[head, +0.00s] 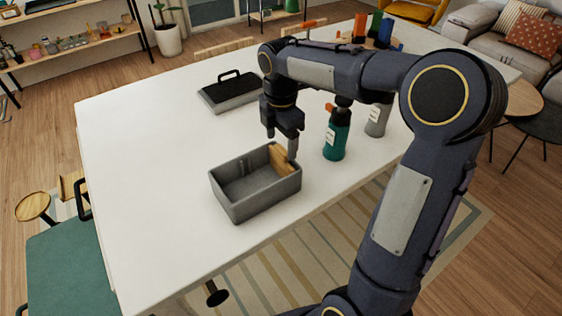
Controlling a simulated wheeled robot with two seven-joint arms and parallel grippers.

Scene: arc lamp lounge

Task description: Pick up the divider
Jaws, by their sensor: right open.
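The divider (280,158) is a light wooden panel standing inside the grey open box (238,205), near its right end. My right gripper (292,152) points down at the divider's right upper end, by the box's back right corner. Its jaws are open; one finger shows clearly, and the other is hard to make out. I cannot tell whether the fingers touch the divider. My left gripper is not in view.
A teal bottle (337,136) and a grey bottle (377,119) stand to the right of the box. A black-handled lid or case (230,93) lies behind it. Coloured blocks (375,30) stand at the far end. The white table (140,160) is clear on the left.

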